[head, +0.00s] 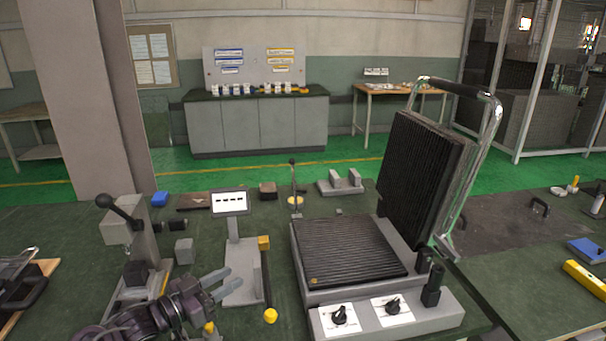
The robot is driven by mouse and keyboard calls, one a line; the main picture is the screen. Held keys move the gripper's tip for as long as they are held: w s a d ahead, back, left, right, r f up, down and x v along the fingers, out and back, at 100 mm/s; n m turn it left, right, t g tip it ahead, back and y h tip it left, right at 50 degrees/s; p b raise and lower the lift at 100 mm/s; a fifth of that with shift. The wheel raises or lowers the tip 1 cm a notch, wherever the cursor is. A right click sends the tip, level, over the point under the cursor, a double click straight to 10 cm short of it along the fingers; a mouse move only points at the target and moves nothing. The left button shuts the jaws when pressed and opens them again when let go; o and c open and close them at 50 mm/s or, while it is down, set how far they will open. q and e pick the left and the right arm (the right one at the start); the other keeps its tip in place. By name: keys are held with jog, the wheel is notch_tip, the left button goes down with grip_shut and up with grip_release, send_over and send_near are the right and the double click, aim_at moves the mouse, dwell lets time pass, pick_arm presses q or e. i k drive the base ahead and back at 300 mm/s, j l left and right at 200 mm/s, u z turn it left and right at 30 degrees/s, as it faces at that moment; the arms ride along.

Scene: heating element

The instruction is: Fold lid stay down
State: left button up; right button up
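A grey heating press (380,308) with a ribbed black lower plate (345,250) stands right of centre. Its ribbed black lid (420,170) is raised, tilted back a little. A bright metal frame (488,140) with a black bar grip (455,88) runs along the lid's right side down to the hinge area. I cannot clearly tell the lid stay apart from this frame and the hinge parts (440,245). My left gripper (236,276) is open and empty, left of the press and apart from it. My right gripper is not in view.
Close by my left gripper is a grey stand with a display (230,202) and a black rod with a yellow knob (270,315). A grey lever device (140,245) stands further left. The press front has two black dials (340,314). A yellow level (585,277) lies far right.

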aim_at(292, 161)
jog(key=i+l, duration=0.15)
jog(key=i, duration=0.3)
jog(key=i+l, duration=0.1)
jog(key=i, duration=0.35)
jog(key=i+l, duration=0.15)
jog(key=i, duration=0.3)
